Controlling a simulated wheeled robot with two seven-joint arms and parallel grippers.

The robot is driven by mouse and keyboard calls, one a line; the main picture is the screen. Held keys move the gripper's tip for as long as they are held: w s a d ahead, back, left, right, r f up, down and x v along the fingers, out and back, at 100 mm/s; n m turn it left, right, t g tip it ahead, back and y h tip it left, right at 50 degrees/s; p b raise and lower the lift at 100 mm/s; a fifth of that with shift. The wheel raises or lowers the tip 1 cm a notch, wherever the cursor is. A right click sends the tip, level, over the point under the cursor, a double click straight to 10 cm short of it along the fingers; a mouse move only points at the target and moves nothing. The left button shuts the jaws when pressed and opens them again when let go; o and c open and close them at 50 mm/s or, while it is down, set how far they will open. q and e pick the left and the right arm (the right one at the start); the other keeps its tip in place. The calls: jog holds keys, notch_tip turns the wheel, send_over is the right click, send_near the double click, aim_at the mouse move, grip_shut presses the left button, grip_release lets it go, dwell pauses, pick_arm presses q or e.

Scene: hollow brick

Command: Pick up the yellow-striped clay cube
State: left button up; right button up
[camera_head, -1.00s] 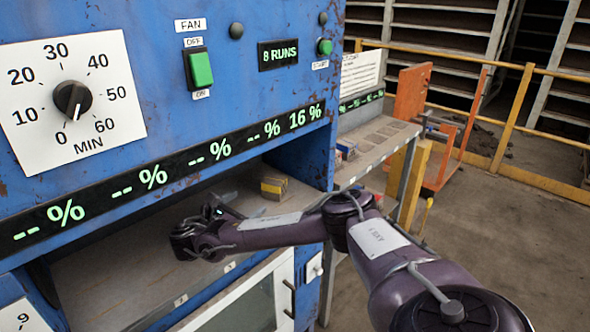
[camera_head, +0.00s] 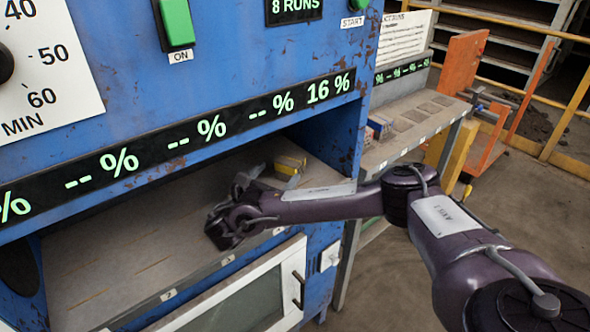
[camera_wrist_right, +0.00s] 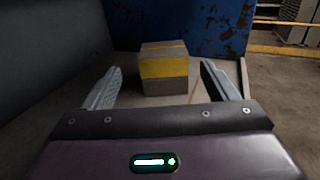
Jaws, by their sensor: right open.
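The yellow-striped clay cube (camera_head: 288,167) sits on the shelf inside the blue machine, near its right end. In the right wrist view the cube (camera_wrist_right: 163,68) is grey-brown with a yellow band, just beyond and between the fingertips. My right gripper (camera_wrist_right: 160,85) is open and empty, one finger on each side of the line to the cube. In the head view my right gripper (camera_head: 252,178) is at the shelf, left of the cube, partly hidden by its own wrist. My left gripper is in neither current view.
The shelf (camera_head: 120,255) is bare to the left. The blue machine front with its percent display (camera_head: 200,130) overhangs it. A blue side wall (camera_wrist_right: 185,22) stands behind the cube. A side bench (camera_head: 410,130) holds small blocks (camera_head: 380,125) and shallow recesses.

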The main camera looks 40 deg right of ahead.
aim_at(285, 166)
jog(key=shift+w+d+f+b, duration=0.3)
jog(key=shift+d+b, duration=0.25)
jog(key=shift+b, duration=0.2)
jog(key=shift+w+d+r+b, duration=0.1)
jog(key=shift+d+r+b, duration=0.15)
jog(key=shift+d, duration=0.25)
jog(key=shift+w+d+r, duration=0.2)
jog(key=shift+d, duration=0.3)
jog(key=shift+w+d+r, duration=0.15)
jog(key=shift+w+d, duration=0.05)
jog(key=shift+d, duration=0.3)
jog(key=x, duration=0.2)
jog(key=shift+w+d+f, duration=0.15)
jog(key=shift+d, duration=0.2)
pick_arm(q)
jog(key=f, duration=0.2)
jog(key=shift+w+d+f, duration=0.15)
jog(key=shift+w+f, duration=0.15)
jog(key=shift+w, duration=0.05)
jog(key=shift+w, duration=0.1)
pick_arm(e)
jog(key=shift+c, duration=0.4)
jog(key=shift+c, duration=1.1)
pick_arm(q)
jog(key=shift+w, duration=0.1)
pick_arm(e)
jog(key=c, duration=0.8)
